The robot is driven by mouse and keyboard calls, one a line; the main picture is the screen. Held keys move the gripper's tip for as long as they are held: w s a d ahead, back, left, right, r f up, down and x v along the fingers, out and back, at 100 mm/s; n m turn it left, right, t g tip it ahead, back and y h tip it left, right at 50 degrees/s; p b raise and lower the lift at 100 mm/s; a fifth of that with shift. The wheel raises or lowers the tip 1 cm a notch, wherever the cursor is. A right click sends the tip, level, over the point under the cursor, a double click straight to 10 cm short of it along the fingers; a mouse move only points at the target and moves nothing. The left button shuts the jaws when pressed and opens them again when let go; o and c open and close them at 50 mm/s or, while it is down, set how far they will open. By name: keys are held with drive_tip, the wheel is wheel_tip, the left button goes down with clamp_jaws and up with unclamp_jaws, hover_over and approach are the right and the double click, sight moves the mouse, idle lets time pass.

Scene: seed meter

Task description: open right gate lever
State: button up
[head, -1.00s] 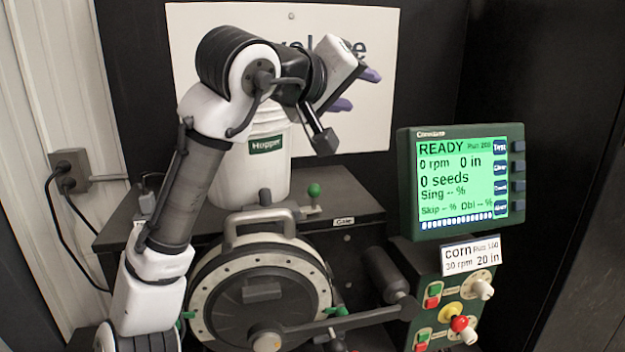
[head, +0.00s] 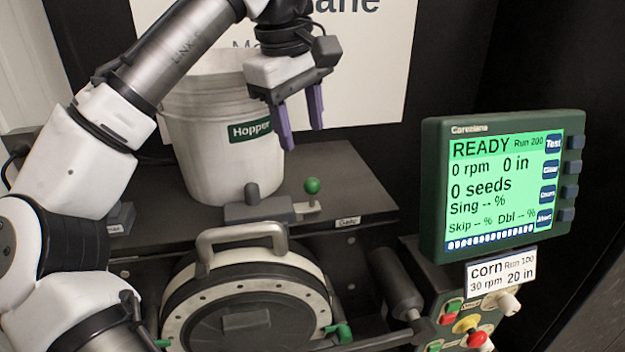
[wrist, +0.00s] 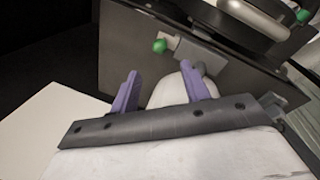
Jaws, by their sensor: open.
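A small lever with a green ball knob (head: 312,186) stands on the dark shelf just right of the hopper's foot, on a grey gate block (head: 262,210). The green knob also shows in the wrist view (wrist: 159,46), beyond the fingers. My gripper (head: 303,137) has purple fingers pointing down, apart and empty. In the head view it hangs above the knob, a little to its left in the picture, and touches nothing I can see. The wrist view shows the fingers (wrist: 160,72) with part of the white hopper between them.
The white hopper bucket (head: 210,135) stands close left of my gripper. A round meter housing (head: 250,310) with a grey handle (head: 240,233) lies below the shelf. The green-lit monitor (head: 500,185) stands at right. The shelf (head: 350,180) right of the knob is clear.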

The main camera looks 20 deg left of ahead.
sight(312, 179)
drive_tip(key=f, duration=0.4)
drive_tip(key=w+f, duration=0.1)
drive_tip(key=f, duration=0.3)
drive_tip(key=w+d+f, duration=0.1)
drive_tip(key=f, duration=0.3)
drive_tip(key=shift+w, duration=0.1)
clamp_jaws()
